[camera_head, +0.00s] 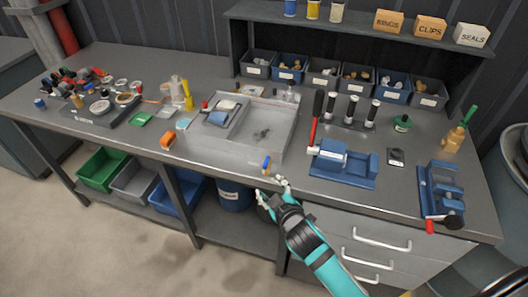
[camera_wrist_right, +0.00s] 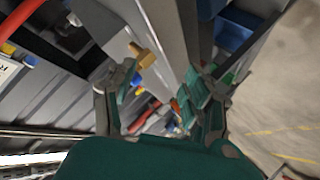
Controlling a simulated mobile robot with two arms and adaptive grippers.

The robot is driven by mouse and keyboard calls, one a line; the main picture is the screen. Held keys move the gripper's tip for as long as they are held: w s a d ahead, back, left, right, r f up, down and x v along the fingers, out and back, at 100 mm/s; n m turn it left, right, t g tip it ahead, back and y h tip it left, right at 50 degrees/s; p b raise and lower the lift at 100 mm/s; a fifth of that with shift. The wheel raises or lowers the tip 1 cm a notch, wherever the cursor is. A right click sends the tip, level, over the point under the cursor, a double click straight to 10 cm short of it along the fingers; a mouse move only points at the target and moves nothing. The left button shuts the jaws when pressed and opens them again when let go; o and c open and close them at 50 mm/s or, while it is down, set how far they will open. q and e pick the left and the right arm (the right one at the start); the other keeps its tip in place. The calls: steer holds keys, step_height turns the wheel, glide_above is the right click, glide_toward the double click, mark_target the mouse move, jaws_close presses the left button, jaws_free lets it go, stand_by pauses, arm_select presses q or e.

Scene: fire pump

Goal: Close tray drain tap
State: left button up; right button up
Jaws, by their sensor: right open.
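The grey tray (camera_head: 222,158) sits at the front of the bench. The drain tap (camera_head: 266,164) with a blue handle is at its front right edge. In the right wrist view the brass tap body (camera_wrist_right: 144,56) shows ahead of the fingers, with the blue handle (camera_wrist_right: 136,79) close to the left-hand finger. My right gripper (camera_head: 271,187) is open just in front of and below the tap; it also shows in the right wrist view (camera_wrist_right: 163,88) with nothing clearly held. Whether a finger touches the handle I cannot tell. My left gripper is out of view.
A blue bucket (camera_head: 234,196) is below the bench by the gripper. Drawers (camera_head: 378,243) with handles lie right of my arm. The floor in front is clear.

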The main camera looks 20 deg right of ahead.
steer(key=w+a+r+n+t+y, duration=0.2)
steer(key=w+a+r+n, duration=0.1)
steer(key=r, duration=0.3)
steer(key=w+a+r+n+t+y, duration=0.2)
steer(key=w+a+r+n, duration=0.15)
steer(key=r, duration=0.25)
steer(key=a+r+n+g+y, duration=0.5)
steer(key=a+r+n+y, duration=0.75)
steer(key=n, duration=0.45)
steer(key=n+g+h+p, duration=0.2)
steer(key=n+g+h, duration=1)
steer(key=n+h, duration=0.45)
glide_above(266, 160)
step_height(266, 160, down, 4)
step_height(266, 160, down, 17)
steer(key=p, duration=0.5)
steer(key=shift+s+r, duration=0.1)
